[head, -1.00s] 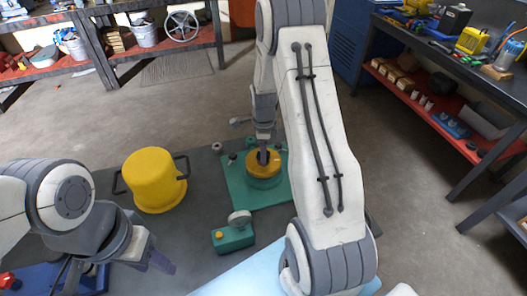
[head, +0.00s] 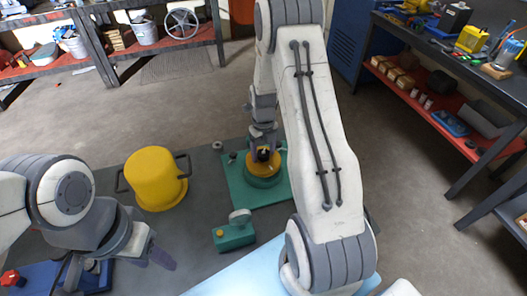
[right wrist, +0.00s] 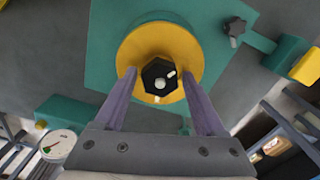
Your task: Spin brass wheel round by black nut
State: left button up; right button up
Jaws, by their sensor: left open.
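The brass wheel (head: 262,168) is a yellow disc on a green base plate (head: 238,185). It also shows in the right wrist view (right wrist: 135,50). The black hex nut (head: 263,154) sits at its centre, with a pale mark and a light stud on top; in the right wrist view it is central (right wrist: 150,72). My right gripper (right wrist: 159,72) is above the wheel, its purple fingers on either side of the nut with a visible gap at each side. My left gripper (head: 162,255) is open and empty at the lower left, away from the wheel.
A yellow pot (head: 153,180) with dark handles stands left of the plate. A green box (head: 233,237) with a round gauge (head: 240,216) is in front. A star knob (right wrist: 235,27) stands on the plate beside the wheel. Shelves line the back and right.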

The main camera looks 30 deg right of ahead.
jog(key=shift+o, duration=1.3)
